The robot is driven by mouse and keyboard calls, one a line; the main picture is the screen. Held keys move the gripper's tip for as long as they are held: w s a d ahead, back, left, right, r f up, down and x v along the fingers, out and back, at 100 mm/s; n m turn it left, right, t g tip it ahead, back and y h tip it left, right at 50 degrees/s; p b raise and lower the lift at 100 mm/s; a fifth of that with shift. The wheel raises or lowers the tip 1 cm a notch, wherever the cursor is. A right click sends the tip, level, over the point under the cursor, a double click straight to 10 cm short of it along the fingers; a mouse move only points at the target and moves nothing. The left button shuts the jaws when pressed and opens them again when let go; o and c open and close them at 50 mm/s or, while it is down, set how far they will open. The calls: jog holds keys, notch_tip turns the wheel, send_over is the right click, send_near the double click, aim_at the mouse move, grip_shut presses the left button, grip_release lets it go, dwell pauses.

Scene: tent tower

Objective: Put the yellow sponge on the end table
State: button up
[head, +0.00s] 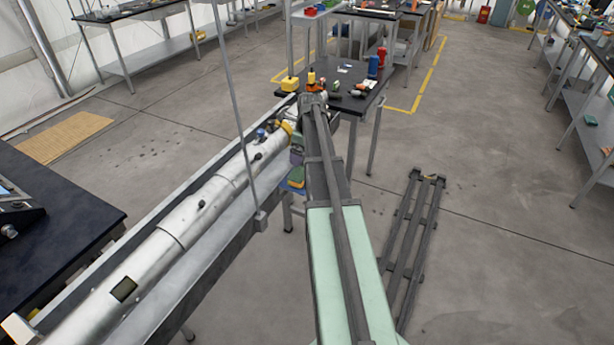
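A small yellow block (290,84), which may be the yellow sponge, shows at the left edge of the dark-topped end table (352,101). I cannot tell whether it rests on the table or on something beside it. My arm reaches away from me, and its far end with my gripper (313,98) is over or at the near left part of the table, just right of the yellow block. The fingers are too small and too hidden to make out. I see nothing clearly held.
A long silver cylinder (190,225) lies left of my arm. A dark slatted rack (412,245) is on the floor at right.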

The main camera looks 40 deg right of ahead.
aim_at(299, 173)
jog(key=f+b, duration=0.3)
jog(key=w+f+b, duration=0.1)
jog(key=f+b, duration=0.2)
jog(key=f, duration=0.1)
jog(key=f+b, duration=0.3)
jog(key=b, duration=0.1)
jog(key=shift+w+a+f, duration=0.15)
jog(key=shift+a+f, duration=0.2)
jog(key=shift+a, duration=0.05)
jog(key=shift+r, duration=0.2)
jog(key=c, duration=0.7)
